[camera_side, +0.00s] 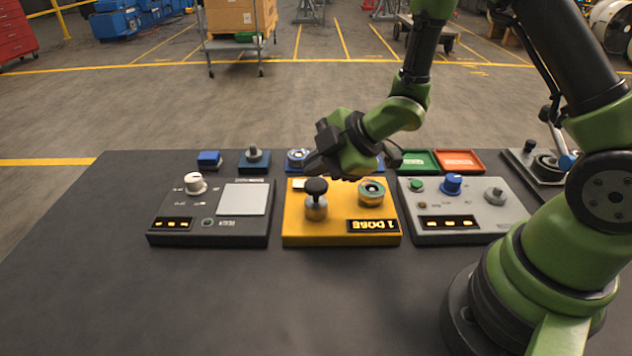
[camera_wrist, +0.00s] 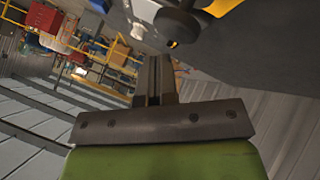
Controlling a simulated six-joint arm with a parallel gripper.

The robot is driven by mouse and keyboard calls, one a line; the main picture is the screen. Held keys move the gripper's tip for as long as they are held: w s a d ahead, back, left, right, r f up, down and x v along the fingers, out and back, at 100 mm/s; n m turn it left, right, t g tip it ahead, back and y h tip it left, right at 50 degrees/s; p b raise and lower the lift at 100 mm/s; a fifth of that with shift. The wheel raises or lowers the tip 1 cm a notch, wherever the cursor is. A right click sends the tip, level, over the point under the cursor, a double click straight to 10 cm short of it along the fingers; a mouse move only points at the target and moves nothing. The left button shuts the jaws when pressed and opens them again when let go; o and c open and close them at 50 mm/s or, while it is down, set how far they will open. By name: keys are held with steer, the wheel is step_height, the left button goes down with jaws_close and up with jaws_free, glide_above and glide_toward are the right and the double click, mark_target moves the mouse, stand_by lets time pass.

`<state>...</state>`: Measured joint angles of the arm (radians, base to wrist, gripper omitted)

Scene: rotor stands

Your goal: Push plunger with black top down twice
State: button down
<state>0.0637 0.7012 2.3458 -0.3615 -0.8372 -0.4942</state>
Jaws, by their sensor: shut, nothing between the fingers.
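The plunger (camera_side: 316,207) stands upright on the left part of the yellow box (camera_side: 340,239), with a round black top (camera_side: 316,187) on a metal body. My gripper (camera_side: 314,166) is shut and empty, lying roughly level, pointing left, just above and behind the black top in the picture. I cannot tell if it touches the top. In the wrist view my shut fingers (camera_wrist: 155,75) show beside a dark rounded shape (camera_wrist: 178,22), probably the black top.
A ringed teal part (camera_side: 371,191) sits on the yellow box's right. A dark panel (camera_side: 210,235) stands to the left and a grey panel (camera_side: 470,236) to the right. Small blue blocks and green and red trays (camera_side: 459,161) line the back. The table front is clear.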

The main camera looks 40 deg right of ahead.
mark_target(310, 184)
steer(key=shift+f, duration=0.15)
stand_by(0.7)
steer(key=shift+f, duration=0.3)
steer(key=shift+f, duration=1.15)
stand_by(1.0)
steer(key=shift+r, duration=1.6)
steer(key=shift+r, duration=2.5)
